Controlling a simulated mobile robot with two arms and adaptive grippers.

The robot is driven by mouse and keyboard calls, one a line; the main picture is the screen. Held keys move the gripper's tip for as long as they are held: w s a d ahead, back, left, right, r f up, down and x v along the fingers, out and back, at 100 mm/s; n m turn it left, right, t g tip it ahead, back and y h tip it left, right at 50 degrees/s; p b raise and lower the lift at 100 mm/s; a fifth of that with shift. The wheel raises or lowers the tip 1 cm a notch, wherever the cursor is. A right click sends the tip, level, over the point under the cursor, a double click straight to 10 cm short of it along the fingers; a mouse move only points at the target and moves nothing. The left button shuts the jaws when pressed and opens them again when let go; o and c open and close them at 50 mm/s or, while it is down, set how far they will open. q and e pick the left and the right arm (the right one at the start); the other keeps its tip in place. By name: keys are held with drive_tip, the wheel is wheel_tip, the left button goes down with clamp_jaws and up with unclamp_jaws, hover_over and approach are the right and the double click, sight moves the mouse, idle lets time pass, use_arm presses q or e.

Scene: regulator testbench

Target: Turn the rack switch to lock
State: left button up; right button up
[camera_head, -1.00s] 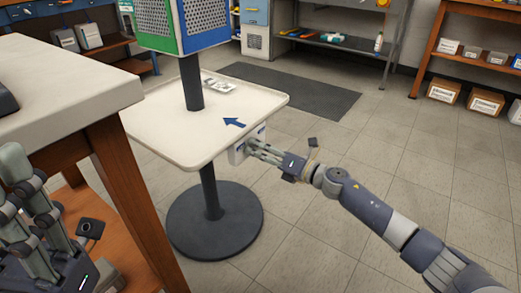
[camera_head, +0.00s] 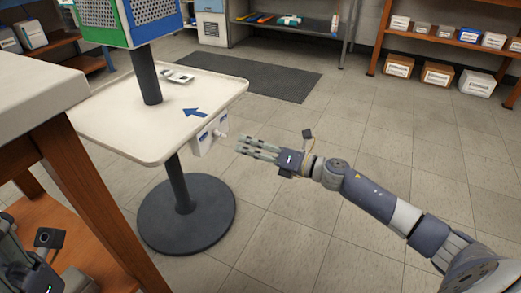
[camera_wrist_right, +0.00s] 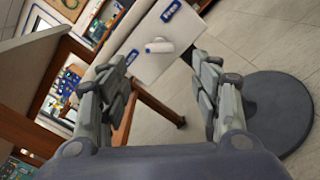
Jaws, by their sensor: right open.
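The rack switch is a white box (camera_head: 200,141) on the right side of the pale tray (camera_head: 105,135), with a short white knob (camera_head: 221,129) sticking out. In the right wrist view the knob (camera_wrist_right: 158,47) lies roughly level across the box, between two blue labels, one at upper right (camera_wrist_right: 171,11) and one at lower left (camera_wrist_right: 131,57). Their text is unreadable, so I cannot tell which setting it points to. My right gripper (camera_head: 240,145) is open and empty, just right of the knob and apart from it. My left gripper (camera_head: 20,262) is mostly cut off at lower left.
The tray stands on a dark post with a round base (camera_head: 187,214). A blue arrow (camera_head: 194,112) and a small white item (camera_head: 177,77) are on it. A wooden bench (camera_head: 75,180) is close at left. The floor on the right is clear.

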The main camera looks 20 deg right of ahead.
drive_tip(key=shift+v, duration=1.5)
